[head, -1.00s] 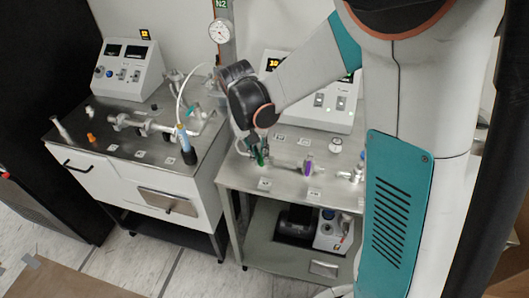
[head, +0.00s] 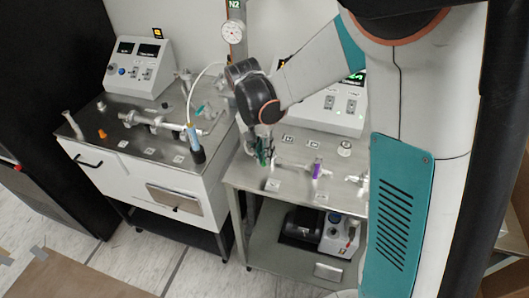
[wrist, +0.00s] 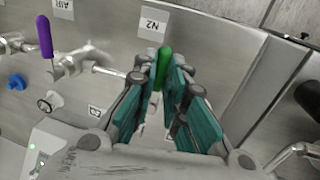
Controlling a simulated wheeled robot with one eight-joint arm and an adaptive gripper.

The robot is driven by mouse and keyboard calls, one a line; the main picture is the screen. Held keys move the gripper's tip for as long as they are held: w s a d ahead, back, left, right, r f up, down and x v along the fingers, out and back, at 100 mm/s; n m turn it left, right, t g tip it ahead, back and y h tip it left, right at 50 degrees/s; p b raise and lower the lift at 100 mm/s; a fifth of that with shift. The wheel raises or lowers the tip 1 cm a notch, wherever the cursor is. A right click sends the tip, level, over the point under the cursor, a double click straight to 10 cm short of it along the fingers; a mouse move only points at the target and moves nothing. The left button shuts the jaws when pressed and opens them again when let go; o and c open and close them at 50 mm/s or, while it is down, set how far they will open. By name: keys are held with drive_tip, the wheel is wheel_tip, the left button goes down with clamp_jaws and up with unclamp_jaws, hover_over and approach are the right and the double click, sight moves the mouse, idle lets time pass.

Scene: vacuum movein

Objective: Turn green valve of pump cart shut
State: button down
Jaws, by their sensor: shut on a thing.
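The green valve handle (wrist: 164,66) stands between my gripper's teal-padded fingers (wrist: 172,100) in the wrist view, below the N2 label. The fingers are closed around it, and the handle points up in that picture, past the fingertips. In the head view the green handle (head: 261,157) shows at the left part of the pump cart's steel top (head: 235,175), with my gripper (head: 265,145) on it. The valve body under the handle is hidden by the fingers.
A purple valve handle (wrist: 44,36) stands to the left, with a blue knob (wrist: 17,82) below it. In the head view a white control box (head: 330,108) stands behind on the cart. Another cart (head: 150,190) stands to the left.

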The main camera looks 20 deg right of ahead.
drive_tip(key=c, duration=1.6)
unclamp_jaws()
drive_tip(key=shift+c, duration=0.2)
wheel_tip(320, 180, up, 12)
drive_tip(key=w+a, duration=0.1)
drive_tip(key=a, duration=0.1)
drive_tip(key=shift+w, duration=0.15)
drive_tip(key=s+d+r+n+t+y, duration=0.1)
drive_tip(key=s+d+n+t, duration=0.2)
drive_tip(key=s, duration=0.6)
drive_tip(key=s+d+r+n+t, duration=0.1)
drive_tip(key=s+d+n+t, duration=0.2)
drive_tip(key=s, duration=0.6)
drive_tip(key=shift+d+n+t+y, duration=0.35)
drive_tip(key=shift+d+t, duration=0.25)
drive_tip(key=shift+t, duration=0.6)
